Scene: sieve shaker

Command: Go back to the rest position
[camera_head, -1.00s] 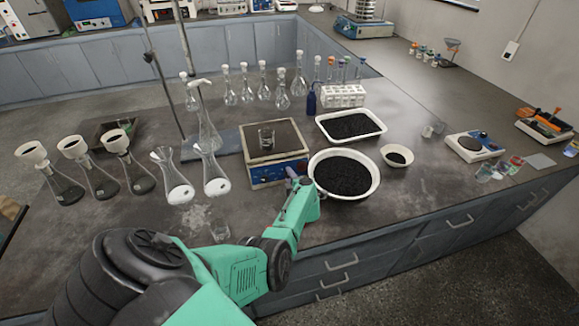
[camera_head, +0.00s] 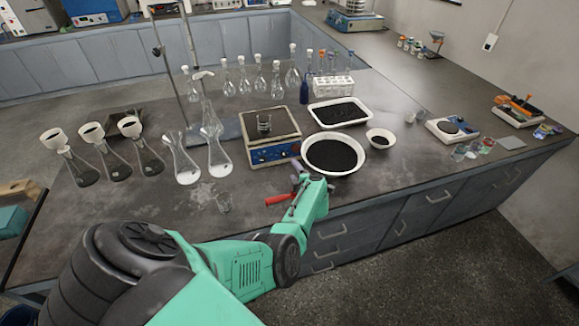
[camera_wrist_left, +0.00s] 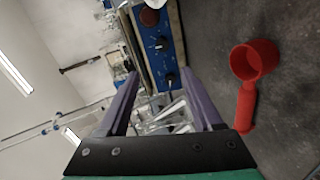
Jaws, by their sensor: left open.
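My right gripper is not in view.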

